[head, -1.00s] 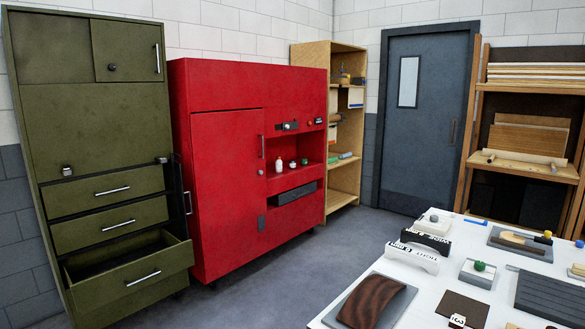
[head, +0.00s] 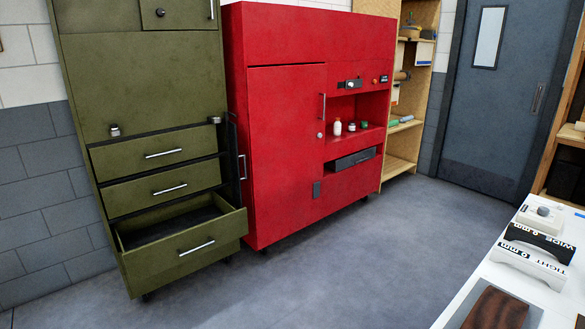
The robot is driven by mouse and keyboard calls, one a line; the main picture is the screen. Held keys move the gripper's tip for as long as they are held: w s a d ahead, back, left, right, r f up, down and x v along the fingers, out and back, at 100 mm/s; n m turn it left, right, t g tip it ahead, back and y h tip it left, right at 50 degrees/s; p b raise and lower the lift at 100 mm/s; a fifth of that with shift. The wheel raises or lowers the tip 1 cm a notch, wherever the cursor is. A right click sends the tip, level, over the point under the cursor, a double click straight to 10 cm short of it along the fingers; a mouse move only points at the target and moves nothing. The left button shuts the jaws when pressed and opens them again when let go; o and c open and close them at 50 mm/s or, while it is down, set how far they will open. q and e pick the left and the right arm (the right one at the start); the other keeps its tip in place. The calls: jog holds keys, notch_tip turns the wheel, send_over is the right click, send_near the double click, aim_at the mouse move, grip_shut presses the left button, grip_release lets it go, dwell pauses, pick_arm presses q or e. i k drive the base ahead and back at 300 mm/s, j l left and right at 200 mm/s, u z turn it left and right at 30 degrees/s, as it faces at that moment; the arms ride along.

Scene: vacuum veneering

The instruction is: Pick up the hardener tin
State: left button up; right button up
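No thing in the head view can be read as the hardener tin for certain. In the open niche of the red cabinet (head: 283,137) stand a white bottle (head: 337,127), a small dark-topped jar (head: 351,127) and a small green-topped container (head: 364,124). Their labels are too small to read. Two small dark-topped, pale items show on the green cabinet (head: 140,85), one at its left (head: 115,130) and one at its right (head: 214,120). I cannot tell whether they are tins or fittings. Neither of my grippers is in view.
The green cabinet's bottom drawer (head: 197,248) is pulled out and looks empty. A white table (head: 470,299) with a dark and a white labelled block stands at the lower right. A wooden shelf (head: 403,165) and a grey door (head: 493,110) stand behind. The floor (head: 330,265) between is clear.

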aim_at(352, 126)
jog(key=i+j+u, duration=0.3)
jog(key=u, duration=0.15)
jog(key=i+u, duration=0.5)
jog(key=i+z, duration=0.35)
jog(key=i+j+z, duration=0.35)
jog(key=i, duration=0.2)
jog(key=i+l+z, duration=0.25)
jog(key=i+z, duration=0.2)
jog(key=i+l+z, duration=0.1)
jog(key=i+z, duration=0.7)
jog(key=z, duration=0.15)
jog(key=i+u, duration=0.1)
jog(key=i, duration=0.85)
jog(key=i+l+u, duration=0.1)
jog(key=i, duration=0.85)
